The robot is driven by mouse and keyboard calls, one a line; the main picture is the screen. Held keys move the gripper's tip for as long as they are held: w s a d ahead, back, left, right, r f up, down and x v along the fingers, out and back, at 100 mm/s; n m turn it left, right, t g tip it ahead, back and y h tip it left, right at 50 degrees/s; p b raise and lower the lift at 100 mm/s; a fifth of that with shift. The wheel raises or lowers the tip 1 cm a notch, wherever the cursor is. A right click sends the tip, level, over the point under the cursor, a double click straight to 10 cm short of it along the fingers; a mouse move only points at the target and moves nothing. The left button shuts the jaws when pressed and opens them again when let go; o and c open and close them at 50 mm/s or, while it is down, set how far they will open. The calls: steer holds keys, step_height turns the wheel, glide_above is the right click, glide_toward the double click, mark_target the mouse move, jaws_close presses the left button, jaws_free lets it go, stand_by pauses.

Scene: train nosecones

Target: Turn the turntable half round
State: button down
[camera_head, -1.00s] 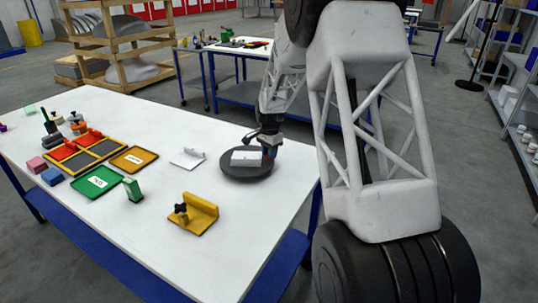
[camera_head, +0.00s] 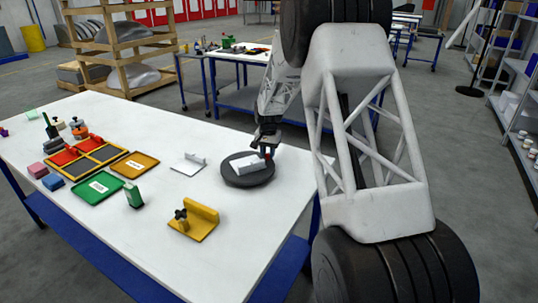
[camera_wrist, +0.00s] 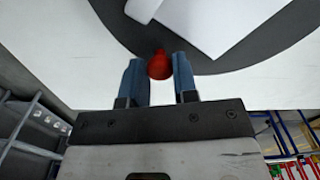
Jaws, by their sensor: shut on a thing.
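The turntable (camera_head: 240,181) is a dark round disc lying flat on the white table. It also fills the top of the wrist view (camera_wrist: 245,45). A white block-like part (camera_head: 245,166) lies on the disc and shows close up in the wrist view (camera_wrist: 190,20). A red knob (camera_wrist: 160,64) sits at the disc's rim. My gripper (camera_head: 268,157) reaches down at the rim on the far right side of the disc. In the wrist view its blue fingers (camera_wrist: 160,72) are shut around the red knob. The knob's lower part is hidden.
A white plate with an upright (camera_head: 190,163) stands left of the turntable. A yellow bracket (camera_head: 200,222) is nearer the front edge. Green (camera_head: 97,188) and orange (camera_head: 134,165) trays and a green block (camera_head: 133,195) are farther left. The table right of the disc is clear.

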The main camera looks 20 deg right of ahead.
mark_target(258, 154)
steer(key=shift+w+a+n, duration=0.35)
steer(key=shift+w+n, duration=0.5)
steer(key=shift+n, duration=0.25)
steer(key=shift+w+a+n, duration=0.3)
steer(key=shift+w+n, duration=0.5)
steer(key=shift+n, duration=0.3)
steer(key=shift+w+a+n, duration=0.45)
steer(key=shift+n, duration=0.35)
steer(key=shift+w+a+n, duration=0.4)
steer(key=shift+w+n, duration=0.05)
steer(key=shift+n, duration=0.35)
steer(key=c, duration=0.9)
jaws_free()
steer(key=shift+r, duration=0.15)
step_height(258, 154, up, 8)
steer(key=shift+f, duration=0.25)
